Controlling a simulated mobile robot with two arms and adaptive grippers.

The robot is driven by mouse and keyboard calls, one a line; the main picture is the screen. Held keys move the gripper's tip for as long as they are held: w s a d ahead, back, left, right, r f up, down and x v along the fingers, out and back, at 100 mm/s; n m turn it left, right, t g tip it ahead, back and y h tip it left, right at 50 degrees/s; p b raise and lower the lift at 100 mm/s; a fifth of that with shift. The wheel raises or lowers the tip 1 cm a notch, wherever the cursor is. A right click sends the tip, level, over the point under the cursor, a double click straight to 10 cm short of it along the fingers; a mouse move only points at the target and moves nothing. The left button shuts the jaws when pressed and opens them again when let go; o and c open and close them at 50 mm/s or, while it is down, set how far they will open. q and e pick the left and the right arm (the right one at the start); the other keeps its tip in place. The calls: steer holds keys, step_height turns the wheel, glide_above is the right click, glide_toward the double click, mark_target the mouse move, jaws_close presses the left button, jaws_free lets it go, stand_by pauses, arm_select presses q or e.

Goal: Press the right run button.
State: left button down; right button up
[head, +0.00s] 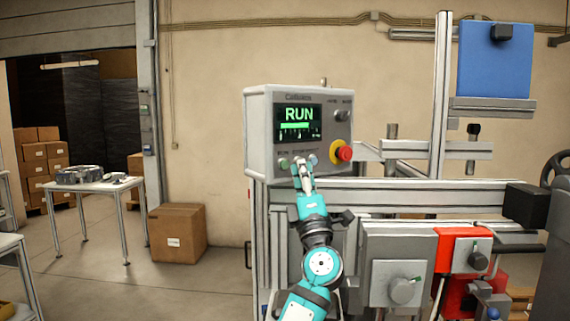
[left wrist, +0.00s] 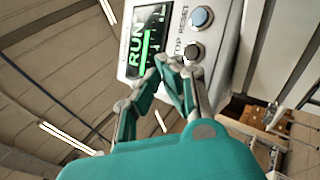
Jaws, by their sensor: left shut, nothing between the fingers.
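The grey control box (head: 259,130) stands in the middle of the head view. Its screen (head: 299,122) reads RUN above a green bar. A green button (head: 283,163) sits at the left of the row below the screen. My left gripper (head: 303,165) is shut and empty in front of this row, just right of the green button. In the left wrist view, the shut fingertips (left wrist: 173,65) are close to the panel beside the black STOP button (left wrist: 194,51); whether they touch it I cannot tell. The green button is hidden there. My right gripper is out of view.
A blue RESET button (left wrist: 201,17) lies beyond STOP. A red emergency button (head: 342,153) on a yellow base is right of my gripper. Machine rails (head: 420,194) run to the right.

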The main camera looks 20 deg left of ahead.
arm_select(q)
steer(key=s+d, duration=0.1)
steer(key=s+d+p, duration=0.1)
steer(key=d, duration=0.1)
steer(key=shift+s, duration=0.1)
stand_by(0.7)
